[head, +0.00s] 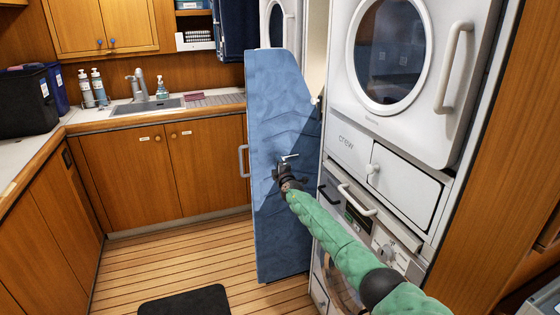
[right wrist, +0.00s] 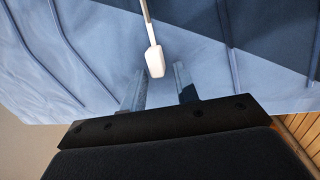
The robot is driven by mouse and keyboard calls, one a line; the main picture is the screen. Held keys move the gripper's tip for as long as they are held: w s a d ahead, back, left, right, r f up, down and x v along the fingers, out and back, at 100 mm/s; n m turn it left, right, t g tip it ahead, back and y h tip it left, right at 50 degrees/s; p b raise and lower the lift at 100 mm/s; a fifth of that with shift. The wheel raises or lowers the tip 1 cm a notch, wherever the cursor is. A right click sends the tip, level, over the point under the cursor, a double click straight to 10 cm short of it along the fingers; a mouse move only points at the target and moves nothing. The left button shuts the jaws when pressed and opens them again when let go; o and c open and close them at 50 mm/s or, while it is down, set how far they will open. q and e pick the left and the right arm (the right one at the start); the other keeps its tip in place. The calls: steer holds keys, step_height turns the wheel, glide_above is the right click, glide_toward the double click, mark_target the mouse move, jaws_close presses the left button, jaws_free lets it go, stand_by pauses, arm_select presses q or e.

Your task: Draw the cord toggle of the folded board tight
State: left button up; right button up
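The folded board (head: 285,85) stands upright in its blue cover, leaning beside the stacked machines. In the right wrist view, its blue quilted cover (right wrist: 60,50) fills the upper part. A white toggle (right wrist: 155,62) hangs there on a pale cord (right wrist: 146,18) from the top edge. My right gripper (head: 285,163) is in front of the board at mid height. In the right wrist view, my right gripper (right wrist: 160,70) is open, with the toggle's lower end at the gap between its fingertips. I cannot tell whether they touch. My left gripper is not in view.
White stacked machines (head: 345,135) with projecting handles stand close to the board's right. A counter with a sink (head: 148,105) and wooden cupboards (head: 150,170) lies behind and left. A dark mat (head: 185,301) lies on the plank floor, which is otherwise clear.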

jaws_close()
steer(key=shift+s+a+f+p, duration=0.15)
steer(key=shift+s+a, duration=0.15)
steer(key=shift+a, duration=0.65)
steer(key=shift+s+a+r+p, duration=0.1)
steer(key=shift+s+a, duration=0.25)
steer(key=shift+a, duration=0.55)
steer(key=shift+s+a+f+p, duration=0.15)
steer(key=shift+s+a, duration=0.15)
steer(key=shift+a, duration=0.65)
steer(key=shift+o, duration=1.1)
jaws_free()
steer(key=shift+r, duration=0.1)
steer(key=shift+r, duration=0.1)
steer(key=shift+s+p, duration=0.25)
steer(key=shift+p, duration=0.1)
steer(key=p, duration=0.4)
glide_toward(263, 160)
steer(key=shift+a, duration=0.15)
